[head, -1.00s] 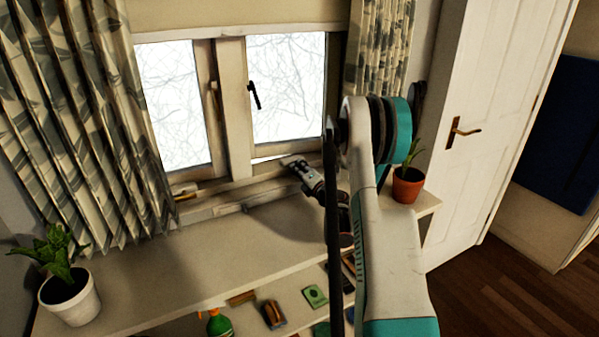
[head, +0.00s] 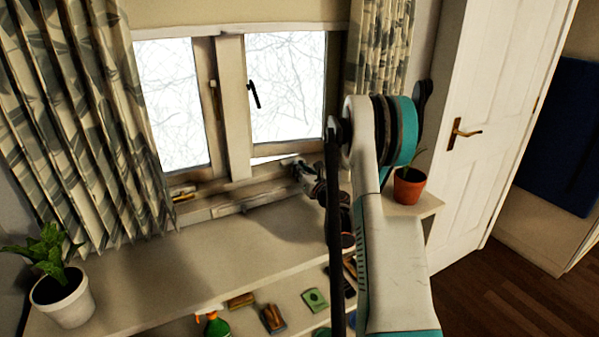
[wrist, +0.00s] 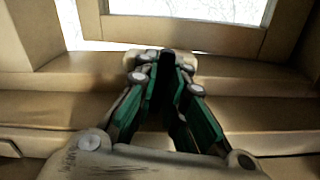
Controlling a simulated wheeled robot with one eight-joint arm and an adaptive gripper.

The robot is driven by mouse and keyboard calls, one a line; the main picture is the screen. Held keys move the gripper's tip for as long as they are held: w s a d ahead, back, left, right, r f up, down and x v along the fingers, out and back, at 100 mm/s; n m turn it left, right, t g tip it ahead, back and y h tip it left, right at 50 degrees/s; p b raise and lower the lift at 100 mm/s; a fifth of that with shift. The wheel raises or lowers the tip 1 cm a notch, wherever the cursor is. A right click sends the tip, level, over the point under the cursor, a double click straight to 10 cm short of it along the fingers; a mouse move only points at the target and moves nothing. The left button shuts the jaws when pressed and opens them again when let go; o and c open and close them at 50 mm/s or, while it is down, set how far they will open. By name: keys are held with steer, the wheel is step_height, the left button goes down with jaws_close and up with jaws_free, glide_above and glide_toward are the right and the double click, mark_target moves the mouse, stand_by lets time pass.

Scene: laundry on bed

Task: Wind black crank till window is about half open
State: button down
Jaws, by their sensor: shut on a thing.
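The window's right sash (head: 232,110) stands slightly open, with a thin bright gap under its lower edge. In the wrist view the sash's bottom rail (wrist: 185,33) is at the top, with a bright gap at its left. My gripper (head: 299,170) is low at the sill below the right sash, partly hidden by my arm. In the wrist view my gripper (wrist: 166,62) is shut on the black crank (wrist: 168,57), of which only a dark bit shows between the fingertips. The rest of the crank is hidden.
A shelf (head: 190,255) runs below the window. A white-potted plant (head: 62,295) stands at left, a terracotta pot (head: 408,186) at right. A black latch handle (head: 254,94) is on the sash frame. Curtains (head: 75,120) hang at the sides. A white door (head: 490,110) is at right.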

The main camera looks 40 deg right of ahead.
steer(key=shift+n, duration=1)
steer(key=c, duration=1.6)
jaws_free()
steer(key=shift+c, duration=0.2)
steer(key=shift+s, duration=0.1)
steer(key=v, duration=1.2)
steer(key=shift+f, duration=0.1)
